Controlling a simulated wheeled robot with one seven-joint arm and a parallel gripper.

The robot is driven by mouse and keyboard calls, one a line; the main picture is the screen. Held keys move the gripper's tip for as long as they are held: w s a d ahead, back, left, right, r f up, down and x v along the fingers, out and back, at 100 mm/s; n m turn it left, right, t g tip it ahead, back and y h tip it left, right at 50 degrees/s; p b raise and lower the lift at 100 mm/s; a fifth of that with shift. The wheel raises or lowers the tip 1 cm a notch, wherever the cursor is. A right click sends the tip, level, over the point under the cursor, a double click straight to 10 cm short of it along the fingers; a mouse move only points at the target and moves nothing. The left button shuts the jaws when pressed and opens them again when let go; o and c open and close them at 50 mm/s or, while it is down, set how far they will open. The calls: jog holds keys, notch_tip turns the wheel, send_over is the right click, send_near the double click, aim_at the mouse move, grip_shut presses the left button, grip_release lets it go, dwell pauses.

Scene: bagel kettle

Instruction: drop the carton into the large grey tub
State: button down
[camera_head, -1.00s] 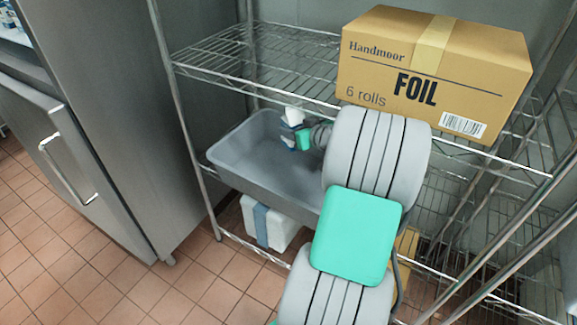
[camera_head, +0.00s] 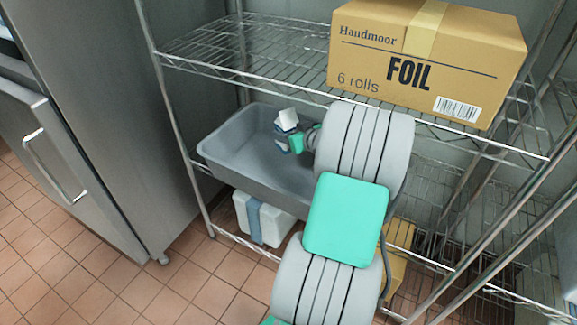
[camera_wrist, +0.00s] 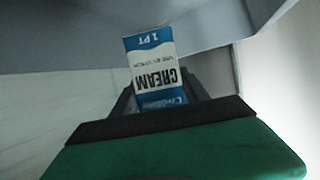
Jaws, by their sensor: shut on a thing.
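The large grey tub (camera_head: 222,152) sits on the middle shelf of the wire rack in the head view. My gripper (camera_head: 287,138) is over the tub and shut on the carton (camera_head: 288,120), a small white and blue cream carton. In the wrist view the carton (camera_wrist: 155,70) stands out from between the fingers (camera_wrist: 150,97), its printed side with the word CREAM facing the camera. The tub's grey wall (camera_wrist: 90,30) shows behind it. My arm hides the tub's right part, and the fingertips are small in the head view.
A cardboard foil box (camera_head: 425,60) stands on the shelf above, to the right of the tub. A white and blue container (camera_head: 262,218) is below the tub. A steel cabinet (camera_head: 100,110) stands at the left. Wire shelf edges and posts frame the tub.

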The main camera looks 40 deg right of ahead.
jog(key=shift+c, duration=2.4)
grip_release()
jog(key=shift+s, duration=0.1)
jog(key=v, duration=0.7)
jog(key=shift+s+p, duration=0.25)
jog(key=shift+p, duration=0.05)
jog(key=shift+a+r, duration=0.1)
jog(key=w+a+r+n+g+y+p, duration=0.1)
jog(key=a+r+g+p, duration=0.15)
jog(key=a, duration=0.45)
jog(key=w+a+r+n+g+y+p, duration=0.1)
jog(key=a+r+p, duration=0.25)
jog(key=a, duration=0.45)
jog(key=w+a+r+n+g+y+p, duration=0.1)
jog(key=a+r+g+p, duration=0.1)
jog(key=a+p, duration=0.35)
jog(key=s+a+r+g+p, duration=0.2)
jog(key=s+a+r+p, duration=0.1)
jog(key=s+a, duration=0.3)
jog(key=s+a+r+m+g+h+p, duration=0.1)
jog(key=s+a+r+g+p, duration=0.1)
jog(key=s+a, duration=0.5)
notch_tip(320, 180, up, 3)
jog(key=a+p, duration=0.1)
jog(key=a, duration=0.1)
jog(key=shift+s+a, duration=0.15)
jog(key=shift+a, duration=0.1)
